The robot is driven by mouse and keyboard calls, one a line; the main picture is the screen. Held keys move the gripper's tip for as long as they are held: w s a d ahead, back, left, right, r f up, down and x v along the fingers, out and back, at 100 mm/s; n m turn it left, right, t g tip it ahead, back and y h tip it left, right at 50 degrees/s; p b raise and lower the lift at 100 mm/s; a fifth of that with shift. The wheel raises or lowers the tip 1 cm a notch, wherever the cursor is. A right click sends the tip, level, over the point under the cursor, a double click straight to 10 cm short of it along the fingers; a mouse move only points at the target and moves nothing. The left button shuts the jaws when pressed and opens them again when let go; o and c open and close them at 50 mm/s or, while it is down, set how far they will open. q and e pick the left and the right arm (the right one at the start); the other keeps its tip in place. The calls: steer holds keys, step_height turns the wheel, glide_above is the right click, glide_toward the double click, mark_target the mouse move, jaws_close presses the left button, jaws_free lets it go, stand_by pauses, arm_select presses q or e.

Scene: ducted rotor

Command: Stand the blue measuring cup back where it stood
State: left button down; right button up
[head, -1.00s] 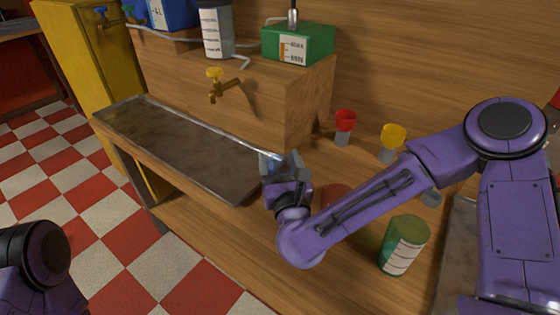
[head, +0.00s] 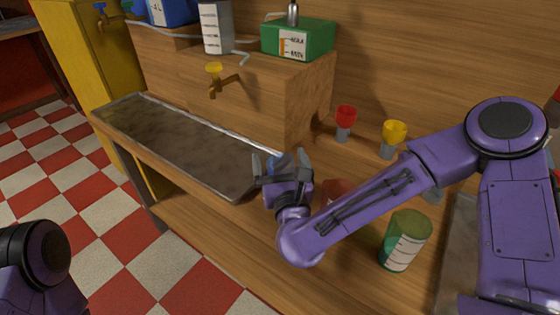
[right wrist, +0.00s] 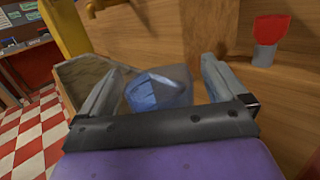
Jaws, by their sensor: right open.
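The blue measuring cup (head: 279,160) is near the right end of the metal tray, partly hidden by my right gripper in the head view. In the right wrist view the blue cup (right wrist: 158,90) sits between the two fingers, with a gap showing on the right side. My right gripper (head: 280,165) is open, its fingers on either side of the cup. Its lower part is hidden, so I cannot tell what it rests on. My left gripper is not in view; only part of my left arm shows at lower left.
The metal tray (head: 170,140) is empty. A brass tap (head: 218,83) juts from the wooden block.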

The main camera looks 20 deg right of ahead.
mark_target(283, 172)
steer(key=shift+s, duration=0.15)
steer(key=shift+s+a+f, duration=0.1)
steer(key=shift+s+f, duration=0.05)
steer(key=shift+s, duration=0.2)
steer(key=s+p, duration=0.4)
steer(key=s+a+p, duration=0.1)
steer(key=s+p, duration=0.1)
steer(key=shift+s+r, duration=0.35)
steer(key=s, duration=0.1)
steer(key=s+f, duration=0.1)
steer(key=shift+s+f, duration=0.25)
steer(key=shift+s, duration=0.15)
